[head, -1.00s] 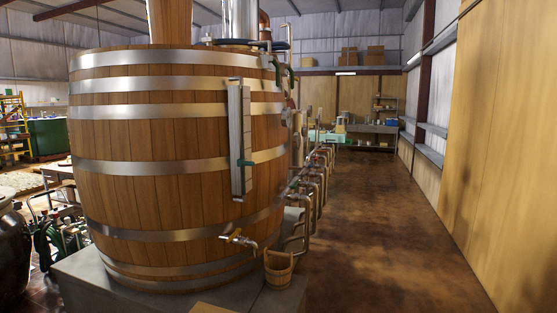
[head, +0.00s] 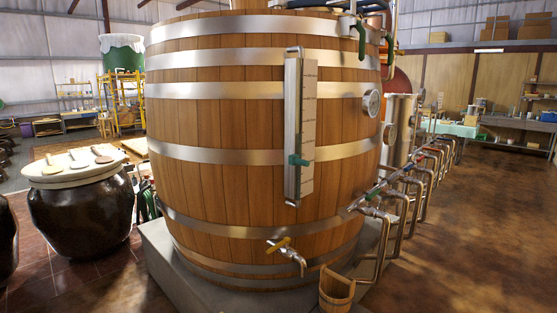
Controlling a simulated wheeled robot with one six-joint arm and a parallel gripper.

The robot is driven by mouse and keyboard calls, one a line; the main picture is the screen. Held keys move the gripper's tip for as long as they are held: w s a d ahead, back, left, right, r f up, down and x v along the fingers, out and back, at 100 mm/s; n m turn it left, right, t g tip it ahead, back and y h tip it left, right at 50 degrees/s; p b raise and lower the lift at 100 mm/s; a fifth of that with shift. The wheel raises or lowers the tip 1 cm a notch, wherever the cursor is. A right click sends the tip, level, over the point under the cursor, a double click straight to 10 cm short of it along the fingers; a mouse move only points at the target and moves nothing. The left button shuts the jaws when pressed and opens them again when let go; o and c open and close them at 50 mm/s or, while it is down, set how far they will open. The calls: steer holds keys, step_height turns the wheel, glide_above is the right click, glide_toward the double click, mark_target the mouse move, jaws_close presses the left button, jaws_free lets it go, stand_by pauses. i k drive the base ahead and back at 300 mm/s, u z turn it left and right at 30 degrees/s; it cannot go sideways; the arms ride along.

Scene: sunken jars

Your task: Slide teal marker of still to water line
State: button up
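The still is a large wooden barrel (head: 235,120) with several metal bands, standing on a grey plinth. A pale upright sight gauge (head: 308,125) with scale marks is fixed to its front, with a metal tube along its left side. The teal marker (head: 298,160) sits on the gauge, below its middle. I cannot make out the water line at this size. My gripper is not in view.
A brass-handled tap (head: 286,253) juts from the barrel's lower front, above a wooden bucket (head: 337,290). Metal pipes (head: 425,165) run along the right. A dark jar (head: 82,215) with a pale lid stands left. Brown floor (head: 480,230) at right is clear.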

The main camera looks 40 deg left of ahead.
mark_target(294, 159)
steer(key=u, duration=0.8)
steer(key=i, duration=0.85)
steer(key=u, duration=1)
steer(key=i, duration=0.25)
steer(key=u, duration=0.3)
